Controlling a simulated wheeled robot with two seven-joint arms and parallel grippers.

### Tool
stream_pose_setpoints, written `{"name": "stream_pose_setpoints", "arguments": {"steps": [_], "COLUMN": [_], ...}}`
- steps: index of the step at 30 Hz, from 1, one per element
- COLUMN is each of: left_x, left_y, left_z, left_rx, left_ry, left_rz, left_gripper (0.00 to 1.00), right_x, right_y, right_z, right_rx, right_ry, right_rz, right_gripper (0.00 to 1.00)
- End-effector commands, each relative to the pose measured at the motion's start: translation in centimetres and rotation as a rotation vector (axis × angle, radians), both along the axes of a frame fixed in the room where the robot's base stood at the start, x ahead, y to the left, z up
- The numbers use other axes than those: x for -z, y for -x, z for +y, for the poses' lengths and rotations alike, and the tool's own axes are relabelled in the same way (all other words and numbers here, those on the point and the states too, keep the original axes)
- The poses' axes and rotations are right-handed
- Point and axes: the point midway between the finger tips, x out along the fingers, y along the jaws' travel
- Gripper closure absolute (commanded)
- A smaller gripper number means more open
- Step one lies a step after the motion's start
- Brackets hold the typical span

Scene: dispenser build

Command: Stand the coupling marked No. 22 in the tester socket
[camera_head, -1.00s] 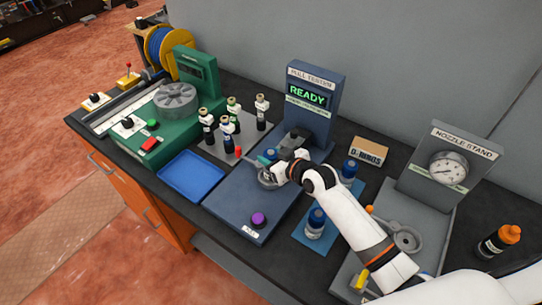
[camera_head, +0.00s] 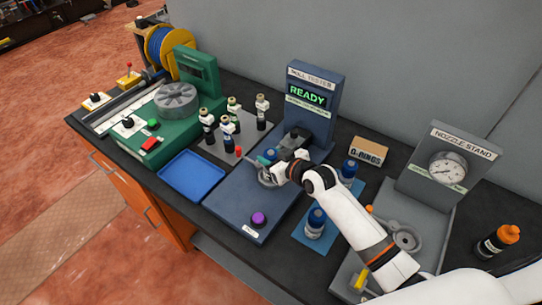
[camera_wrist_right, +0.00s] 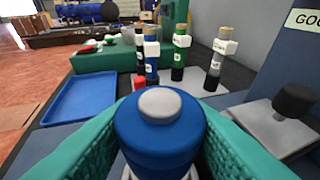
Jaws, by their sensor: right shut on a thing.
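My right gripper (camera_head: 276,164) is shut on a blue-topped coupling (camera_wrist_right: 150,128), low over the pull tester's base. The wrist view shows the coupling's blue top and grey knob between green finger pads; its lower part is mostly hidden, and no number shows. The grey round tester socket (camera_head: 266,180) is directly below the gripper and partly hidden; I cannot tell whether the coupling is seated in it. The pull tester (camera_head: 312,112) shows READY. Two other blue-topped couplings stand on the blue mat: one in front (camera_head: 316,222), one behind (camera_head: 348,168). My left gripper is not in view.
A blue tray (camera_head: 192,176) is left of the tester, with several small labelled bottles (camera_head: 226,126) behind it. A purple button (camera_head: 258,218) is on the tester's front. An O-rings box (camera_head: 368,151) and the nozzle stand (camera_head: 450,160) are to the right.

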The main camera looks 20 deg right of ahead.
Motion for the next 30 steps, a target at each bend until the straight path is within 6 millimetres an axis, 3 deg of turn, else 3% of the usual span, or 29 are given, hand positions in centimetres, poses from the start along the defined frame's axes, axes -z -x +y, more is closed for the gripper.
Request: {"name": "stream_pose_setpoints", "arguments": {"steps": [30], "left_x": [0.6], "left_y": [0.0], "left_z": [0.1], "left_rx": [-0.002], "left_ry": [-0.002], "left_rz": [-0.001], "left_gripper": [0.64], "right_x": [0.9], "right_y": [-0.1], "right_z": [0.0], "right_rx": [0.001], "right_ry": [-0.001], "right_rz": [-0.005], "right_gripper": [1.0]}}
